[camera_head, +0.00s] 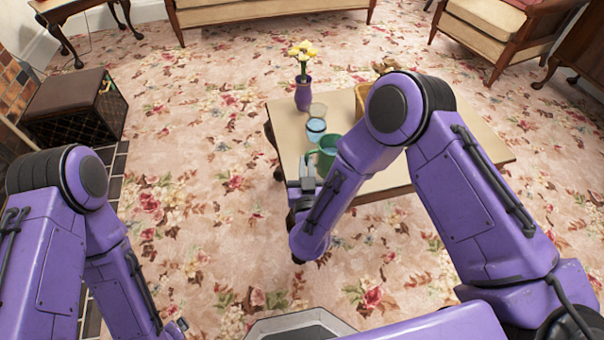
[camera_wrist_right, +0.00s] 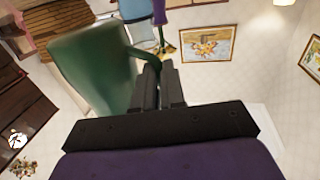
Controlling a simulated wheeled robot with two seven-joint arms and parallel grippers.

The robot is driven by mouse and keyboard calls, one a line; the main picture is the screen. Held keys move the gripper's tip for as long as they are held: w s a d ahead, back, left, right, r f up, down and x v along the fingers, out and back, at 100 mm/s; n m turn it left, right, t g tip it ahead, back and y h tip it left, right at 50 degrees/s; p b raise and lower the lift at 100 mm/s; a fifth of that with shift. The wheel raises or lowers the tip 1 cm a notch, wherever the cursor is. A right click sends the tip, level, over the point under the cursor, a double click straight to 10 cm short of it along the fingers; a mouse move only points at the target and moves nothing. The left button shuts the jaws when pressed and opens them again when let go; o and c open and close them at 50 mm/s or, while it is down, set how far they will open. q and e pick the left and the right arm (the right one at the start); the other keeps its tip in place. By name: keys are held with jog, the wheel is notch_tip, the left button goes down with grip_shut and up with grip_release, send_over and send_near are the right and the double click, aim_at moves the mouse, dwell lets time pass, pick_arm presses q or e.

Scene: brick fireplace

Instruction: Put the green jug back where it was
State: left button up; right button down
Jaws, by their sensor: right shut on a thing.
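The green jug (camera_head: 328,155) is at the near left part of the low table (camera_head: 440,165). My right gripper (camera_head: 307,178) is shut on its handle, from the near left side. In the right wrist view the jug's green body (camera_wrist_right: 90,68) fills the left, and the closed fingers (camera_wrist_right: 160,82) grip the handle. The jug looks upright; whether its base touches the tabletop cannot be told. My right forearm hides part of the table beside it. My left arm shows at lower left in the head view; its gripper is mostly cut off by the bottom edge.
Behind the jug stand a light blue cup (camera_head: 316,127), a clear glass (camera_head: 318,110) and a purple vase (camera_head: 303,95) with yellow flowers. A yellow-brown basket (camera_head: 361,98) is partly behind my arm. The table's right front is bare. A dark box (camera_head: 75,105) stands left on the floor.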

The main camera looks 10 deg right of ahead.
jog(key=shift+w+d+f+b, duration=0.15)
jog(key=shift+w+f+b, duration=0.1)
jog(key=shift+f+b, duration=0.15)
jog(key=f+b, duration=0.3)
jog(key=shift+w+f, duration=0.2)
jog(key=shift+r, duration=0.25)
jog(key=shift+s+f, duration=0.1)
jog(key=c, duration=1.6)
grip_release()
jog(key=shift+f, duration=0.15)
jog(key=shift+c, duration=0.2)
jog(key=o, duration=0.4)
